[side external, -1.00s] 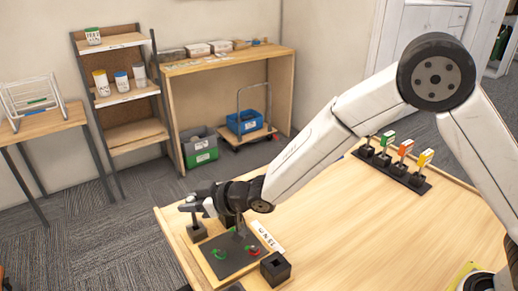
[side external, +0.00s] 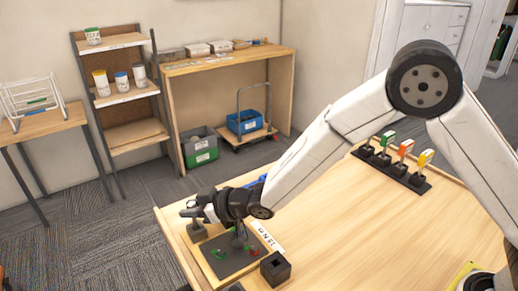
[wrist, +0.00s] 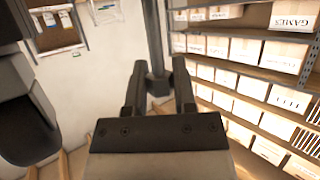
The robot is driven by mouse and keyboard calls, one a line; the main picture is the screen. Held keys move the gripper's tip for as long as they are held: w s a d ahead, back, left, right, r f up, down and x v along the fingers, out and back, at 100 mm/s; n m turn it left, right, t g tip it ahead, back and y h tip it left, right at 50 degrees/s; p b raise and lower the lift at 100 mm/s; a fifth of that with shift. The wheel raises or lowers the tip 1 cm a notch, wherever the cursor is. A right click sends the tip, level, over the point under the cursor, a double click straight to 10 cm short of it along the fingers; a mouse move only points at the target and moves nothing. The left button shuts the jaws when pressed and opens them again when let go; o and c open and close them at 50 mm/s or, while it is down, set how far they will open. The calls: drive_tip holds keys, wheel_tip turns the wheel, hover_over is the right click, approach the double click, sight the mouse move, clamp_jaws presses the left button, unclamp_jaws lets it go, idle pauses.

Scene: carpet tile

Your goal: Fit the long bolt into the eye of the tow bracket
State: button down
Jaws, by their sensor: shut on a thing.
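My gripper (side external: 190,211) reaches out level over the near-left corner of the table. In the wrist view its two dark fingers (wrist: 159,88) are closed on the long bolt (wrist: 154,40), a dark grey rod that runs up to the top edge between them. A thicker collar shows on it at the fingertips. In the side view a dark block (side external: 198,232) stands just below the fingertips; I cannot tell whether it is the tow bracket. No eye can be made out, and the bolt's far end is not clear there.
A dark board (side external: 222,266) with green and red pieces lies in a wooden frame under my wrist. A black open box (side external: 275,268) stands to its right. A black rack (side external: 392,172) with coloured tags stands at the far edge. The table's middle is clear.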

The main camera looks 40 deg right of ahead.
drive_tip(key=shift+r, duration=0.6)
drive_tip(key=shift+f, duration=0.6)
idle(1.7)
drive_tip(key=shift+c, duration=1.8)
unclamp_jaws()
drive_tip(key=shift+f, duration=0.1)
